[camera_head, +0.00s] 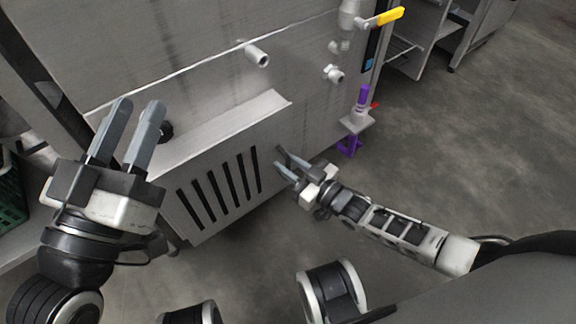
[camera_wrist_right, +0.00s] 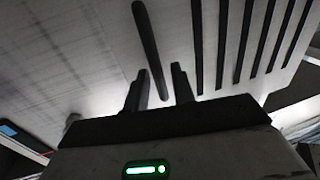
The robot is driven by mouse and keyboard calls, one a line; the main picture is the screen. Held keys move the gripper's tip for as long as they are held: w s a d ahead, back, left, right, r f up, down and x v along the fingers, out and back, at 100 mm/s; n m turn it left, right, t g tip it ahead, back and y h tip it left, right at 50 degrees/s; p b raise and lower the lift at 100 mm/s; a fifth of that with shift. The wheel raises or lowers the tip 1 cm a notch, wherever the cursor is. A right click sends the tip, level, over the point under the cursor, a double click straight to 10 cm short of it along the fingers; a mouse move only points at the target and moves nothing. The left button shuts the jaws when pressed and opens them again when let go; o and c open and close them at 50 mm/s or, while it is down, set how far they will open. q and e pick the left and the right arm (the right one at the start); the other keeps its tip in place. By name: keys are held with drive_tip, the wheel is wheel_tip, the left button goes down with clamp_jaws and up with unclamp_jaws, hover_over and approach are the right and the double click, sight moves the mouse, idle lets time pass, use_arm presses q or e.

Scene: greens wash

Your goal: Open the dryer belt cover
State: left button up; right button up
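The dryer belt cover (camera_head: 165,152) is a grey metal box panel with dark vertical slots, low on the machine's front. It appears closed. The slots (camera_wrist_right: 222,45) also show in the right wrist view. There a dark upright bar (camera_wrist_right: 147,40), apparently a handle, stands beside them. My right gripper (camera_head: 280,159) is at the cover's right end. In its wrist view, its fingers (camera_wrist_right: 160,72) are apart, one on each side of the bar, with small gaps visible. My left gripper (camera_head: 138,102) is raised in front of the cover's left end, fingers apart and empty.
The machine's front (camera_head: 200,60) has pipe stubs (camera_head: 257,55) and a yellow-handled valve (camera_head: 388,17). A purple fitting (camera_head: 362,95) is at its right corner. A green crate (camera_head: 10,195) is at far left. The floor (camera_head: 460,130) at right is clear.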

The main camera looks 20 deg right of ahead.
drive_tip(key=shift+w+a, duration=0.1)
drive_tip(key=shift+w, duration=0.1)
clamp_jaws()
drive_tip(key=shift+s, duration=0.1)
